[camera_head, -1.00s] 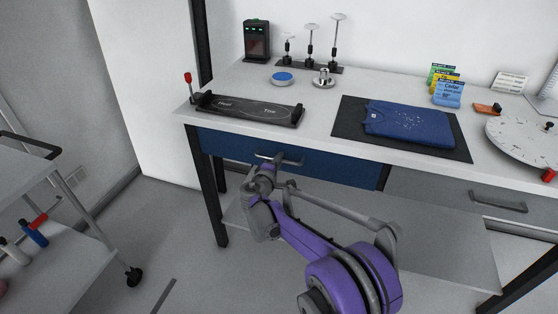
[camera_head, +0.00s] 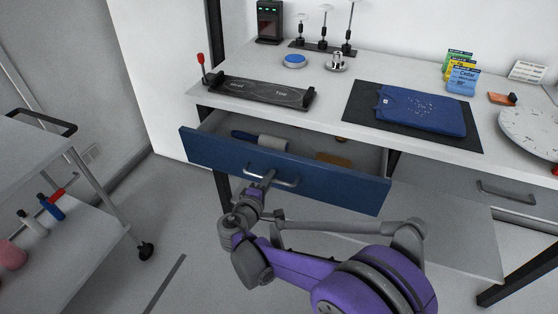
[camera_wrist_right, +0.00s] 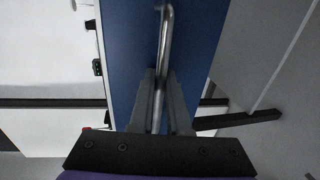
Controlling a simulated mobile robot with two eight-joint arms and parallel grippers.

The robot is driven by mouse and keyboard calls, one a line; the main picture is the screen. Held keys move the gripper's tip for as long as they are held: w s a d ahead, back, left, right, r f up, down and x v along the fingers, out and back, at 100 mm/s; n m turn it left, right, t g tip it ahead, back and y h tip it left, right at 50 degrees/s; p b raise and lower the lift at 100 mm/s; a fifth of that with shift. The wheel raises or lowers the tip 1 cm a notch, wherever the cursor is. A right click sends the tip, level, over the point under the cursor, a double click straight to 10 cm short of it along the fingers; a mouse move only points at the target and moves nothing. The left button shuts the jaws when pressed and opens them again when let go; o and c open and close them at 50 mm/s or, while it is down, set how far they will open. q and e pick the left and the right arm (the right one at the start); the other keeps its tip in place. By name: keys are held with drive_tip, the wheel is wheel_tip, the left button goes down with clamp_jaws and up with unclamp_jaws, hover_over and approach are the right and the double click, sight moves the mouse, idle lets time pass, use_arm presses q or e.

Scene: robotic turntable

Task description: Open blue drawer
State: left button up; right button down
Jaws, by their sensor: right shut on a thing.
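The blue drawer (camera_head: 320,186) under the table stands pulled out, and its inside shows. Inside lie a blue and white roll-like item (camera_head: 262,141) and a brown item (camera_head: 333,160). My right gripper (camera_head: 267,178) is shut on the drawer's metal handle (camera_head: 285,182) near its left end. In the right wrist view the gripper's fingers (camera_wrist_right: 160,105) lie on both sides of the handle bar (camera_wrist_right: 165,45), in front of the blue drawer front (camera_wrist_right: 205,40). My left gripper is not in view.
The white table (camera_head: 335,100) carries a black tray (camera_head: 260,92), a folded blue shirt (camera_head: 420,110) on a dark mat and a round white dial (camera_head: 530,132). A grey drawer (camera_head: 470,185) is shut at right. A cart (camera_head: 60,190) stands at left.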

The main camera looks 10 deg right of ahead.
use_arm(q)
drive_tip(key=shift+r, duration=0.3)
use_arm(e)
drive_tip(key=f+v, duration=0.3)
drive_tip(key=v, duration=1.2)
drive_tip(key=shift+s+a, duration=0.3)
drive_tip(key=shift+s, duration=0.2)
drive_tip(key=c, duration=0.9)
unclamp_jaws()
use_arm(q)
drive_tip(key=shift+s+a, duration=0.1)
